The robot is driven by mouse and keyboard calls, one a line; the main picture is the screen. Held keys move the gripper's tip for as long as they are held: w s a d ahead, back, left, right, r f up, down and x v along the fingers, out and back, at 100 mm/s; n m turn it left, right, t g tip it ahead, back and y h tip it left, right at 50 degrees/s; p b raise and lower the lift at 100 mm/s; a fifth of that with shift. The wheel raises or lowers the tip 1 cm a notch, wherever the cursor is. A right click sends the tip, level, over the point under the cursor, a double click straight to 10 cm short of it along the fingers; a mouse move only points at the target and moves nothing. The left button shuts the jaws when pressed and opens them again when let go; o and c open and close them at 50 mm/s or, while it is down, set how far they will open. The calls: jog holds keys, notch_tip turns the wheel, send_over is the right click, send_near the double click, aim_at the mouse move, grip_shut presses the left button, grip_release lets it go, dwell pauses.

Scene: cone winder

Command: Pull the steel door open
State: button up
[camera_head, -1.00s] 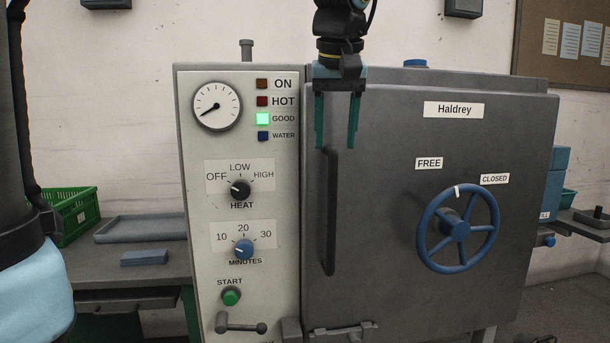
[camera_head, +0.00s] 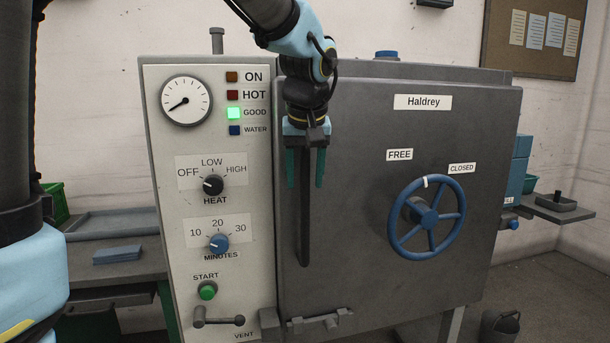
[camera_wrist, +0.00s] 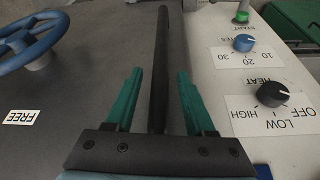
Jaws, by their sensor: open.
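The dark steel door (camera_head: 350,230) fills the front of the Haldrey machine and looks shut. Its long black vertical handle (camera_head: 303,225) runs down the door's left side. My gripper (camera_head: 305,185) points down at the upper part of the handle, its green fingers open, one on each side of the bar. In the wrist view the handle (camera_wrist: 160,70) runs between the open fingers of my gripper (camera_wrist: 160,75), with a gap on both sides. The blue handwheel (camera_head: 428,216) sits on the door's right, its white mark near the top, between the FREE and CLOSED labels.
The pale control panel (camera_head: 210,260) with gauge, knobs and a lit green GOOD lamp (camera_head: 234,113) stands left of the door. A vent lever (camera_head: 218,320) juts out low on the panel. A latch-like bracket (camera_head: 320,321) sits below the door. A bucket (camera_head: 500,326) stands at lower right.

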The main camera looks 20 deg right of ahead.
grip_shut()
dwell(1.3)
